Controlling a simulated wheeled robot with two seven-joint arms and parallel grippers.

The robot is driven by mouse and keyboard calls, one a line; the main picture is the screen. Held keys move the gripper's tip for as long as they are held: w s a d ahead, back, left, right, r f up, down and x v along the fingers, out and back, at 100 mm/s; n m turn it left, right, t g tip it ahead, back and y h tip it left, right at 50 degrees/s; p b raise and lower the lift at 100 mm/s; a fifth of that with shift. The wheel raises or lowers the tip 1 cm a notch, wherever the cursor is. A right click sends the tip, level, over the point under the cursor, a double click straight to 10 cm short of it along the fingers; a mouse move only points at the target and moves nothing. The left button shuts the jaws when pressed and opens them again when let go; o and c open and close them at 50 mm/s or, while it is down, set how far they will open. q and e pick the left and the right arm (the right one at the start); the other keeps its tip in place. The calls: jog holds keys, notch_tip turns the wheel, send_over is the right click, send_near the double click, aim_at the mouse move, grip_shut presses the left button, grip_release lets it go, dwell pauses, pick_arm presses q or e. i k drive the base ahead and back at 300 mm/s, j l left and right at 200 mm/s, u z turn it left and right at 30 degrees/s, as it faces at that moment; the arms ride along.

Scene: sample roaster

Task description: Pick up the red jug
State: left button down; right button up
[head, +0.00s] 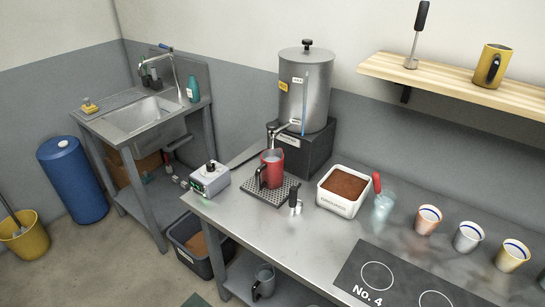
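The red jug (271,170) stands upright on a dark drip grate (255,192) on the steel counter, below the tap of a tall metal urn (305,92). Its black handle faces the front left, and something pale shows inside its rim. Neither of my grippers is in the head view, and nothing is holding the jug.
A grey control box (210,178) sits left of the grate, and a small black-handled tool (295,198) is at its right. A white box of brown grounds (337,205), a glass (382,208) and several cups stand further right. The front counter is clear before a black mat (352,277).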

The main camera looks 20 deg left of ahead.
aim_at(271, 169)
jog(key=i+j+z, duration=0.15)
jog(key=j, duration=0.35)
jog(key=i+j+z, duration=0.2)
jog(key=j, duration=0.3)
jog(key=j+z, duration=0.15)
jog(key=j, duration=0.4)
jog(key=i+j+z, duration=0.15)
jog(key=j, duration=0.4)
